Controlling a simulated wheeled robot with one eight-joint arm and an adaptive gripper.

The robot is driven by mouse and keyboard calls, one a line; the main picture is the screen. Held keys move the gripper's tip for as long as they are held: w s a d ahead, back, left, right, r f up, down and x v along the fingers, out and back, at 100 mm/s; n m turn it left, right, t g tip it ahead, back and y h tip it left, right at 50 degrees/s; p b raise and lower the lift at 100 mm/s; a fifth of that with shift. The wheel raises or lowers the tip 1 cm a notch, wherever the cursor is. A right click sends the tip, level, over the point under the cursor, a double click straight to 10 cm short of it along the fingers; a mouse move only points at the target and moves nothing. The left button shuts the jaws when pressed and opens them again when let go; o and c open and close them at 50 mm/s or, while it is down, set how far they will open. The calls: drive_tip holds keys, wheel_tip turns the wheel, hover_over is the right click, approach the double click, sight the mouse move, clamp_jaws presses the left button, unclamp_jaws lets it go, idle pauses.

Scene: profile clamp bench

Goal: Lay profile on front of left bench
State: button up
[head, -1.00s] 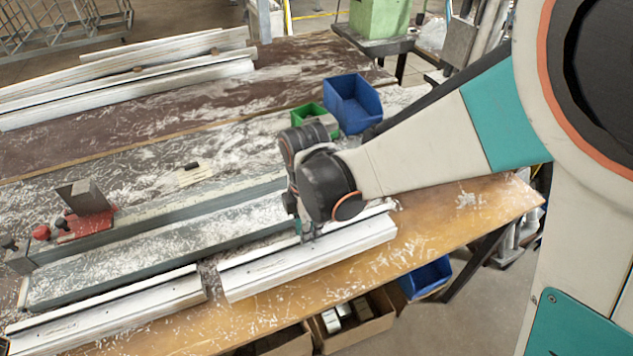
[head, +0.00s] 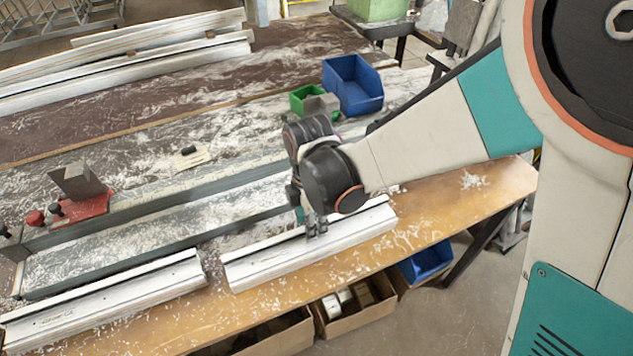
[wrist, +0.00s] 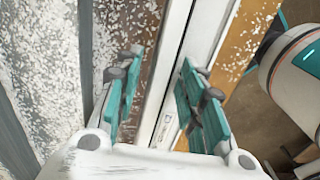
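A white profile (head: 270,262) lies along the front edge of the bench, on the wooden strip (head: 440,215). A second white profile (head: 100,305) lies in line with it, farther left. My gripper (head: 317,228) is down at the first profile, right of its middle. In the wrist view, my gripper (wrist: 160,100) has its two teal-padded fingers apart, with the profile (wrist: 178,60) running between them. A gap shows at the left finger; contact at the right finger cannot be told. The fingertips are small and partly hidden in the head view.
A long grey fixture with a red clamp (head: 80,200) lies behind the profiles. A blue bin (head: 352,85) and a green bin (head: 312,100) stand behind my gripper. More white profiles (head: 130,70) lie at the back left. Shavings cover the bench. Boxes (head: 350,305) sit underneath.

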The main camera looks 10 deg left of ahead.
drive_tip(key=shift+r, duration=0.15)
wheel_tip(320, 180, up, 12)
drive_tip(key=p, duration=0.8)
drive_tip(key=shift+p, duration=0.35)
